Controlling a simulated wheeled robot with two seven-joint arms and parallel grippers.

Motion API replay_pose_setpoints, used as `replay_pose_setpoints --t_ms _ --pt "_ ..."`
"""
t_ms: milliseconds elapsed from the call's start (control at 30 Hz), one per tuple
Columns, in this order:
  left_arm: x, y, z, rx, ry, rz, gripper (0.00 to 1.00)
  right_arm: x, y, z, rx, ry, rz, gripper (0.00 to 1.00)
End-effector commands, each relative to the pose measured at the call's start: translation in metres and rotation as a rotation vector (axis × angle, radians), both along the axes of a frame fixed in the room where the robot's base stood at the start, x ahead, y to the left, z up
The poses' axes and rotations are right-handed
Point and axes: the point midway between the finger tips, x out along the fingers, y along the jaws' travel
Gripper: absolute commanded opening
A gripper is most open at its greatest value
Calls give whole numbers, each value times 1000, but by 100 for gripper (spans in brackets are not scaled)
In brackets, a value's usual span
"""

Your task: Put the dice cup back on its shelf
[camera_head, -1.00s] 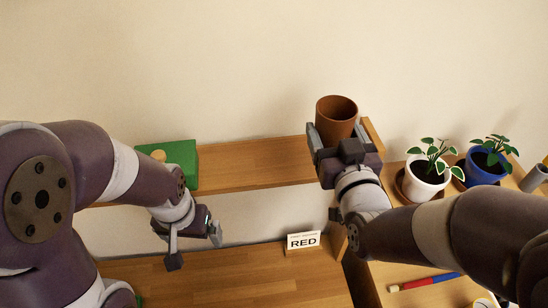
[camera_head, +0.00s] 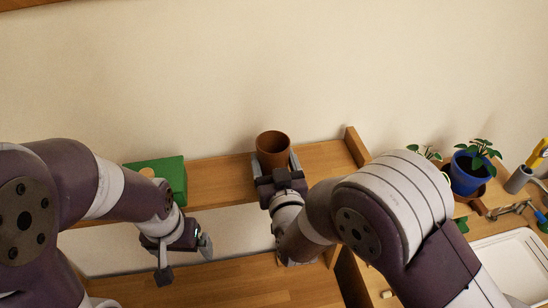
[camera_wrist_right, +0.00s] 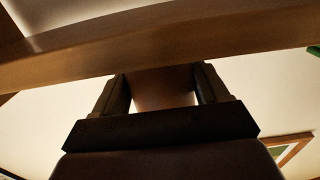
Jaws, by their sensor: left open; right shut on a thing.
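The dice cup (camera_head: 273,147) is brown, upright and open at the top. My right gripper (camera_head: 275,168) is shut on it. In the head view the cup overlaps the wooden shelf (camera_head: 225,178), near its middle; I cannot tell whether it touches the board. In the right wrist view part of the cup (camera_wrist_right: 163,88) shows between the dark fingers, with a wooden edge, probably the shelf's, crossing in front of it. My left gripper (camera_head: 185,261) is open and empty, below the shelf at the left.
A green box (camera_head: 171,173) with a light round piece sits on the shelf left of the cup. An upright end board (camera_head: 356,146) closes the shelf's right end. A blue plant pot (camera_head: 466,178) and a white sink or tray (camera_head: 505,262) are at the right. The shelf right of the cup looks clear.

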Motion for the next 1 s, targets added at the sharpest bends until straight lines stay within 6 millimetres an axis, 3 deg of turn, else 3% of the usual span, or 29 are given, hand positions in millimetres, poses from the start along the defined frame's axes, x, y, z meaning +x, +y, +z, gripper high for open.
replay_pose_setpoints --t_ms 300,333,400,767,1000 --pt "0 0 -7 0 0 0 99 0 0 -5 1 -1 0 38" --pt "0 0 -5 0 1 0 99 0 0 -4 1 -1 0 83" --pt "0 0 -5 0 0 0 99 0 0 -3 1 0 0 99" --pt "0 0 -1 0 0 0 99 -2 0 1 1 0 1 99" --pt "0 0 -18 0 1 0 99 -47 -8 -1 2 -1 5 99"
